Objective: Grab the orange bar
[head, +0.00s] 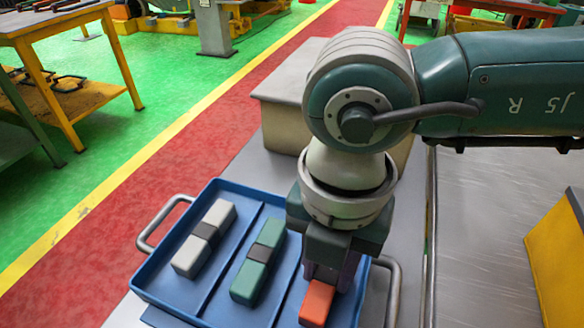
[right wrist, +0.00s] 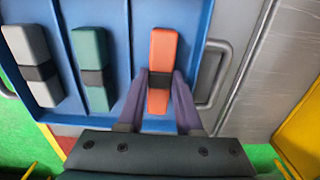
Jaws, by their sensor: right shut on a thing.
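The orange bar (head: 316,303) lies in the right compartment of the blue tray (head: 215,308), partly hidden by my right gripper in the head view. In the right wrist view the orange bar (right wrist: 162,50) has a dark band around its middle. My right gripper (right wrist: 160,78) has one finger on each side of the bar at that band and is shut on it. The gripper (head: 331,275) points down over the tray in the head view. My left gripper is not in view.
A white-grey bar (head: 205,240) and a green bar (head: 258,262), both dark-banded, lie in the other compartments. The tray has metal handles (head: 158,222) at its sides. A beige box (head: 285,95) stands behind it. A yellow object (head: 558,260) is at the right.

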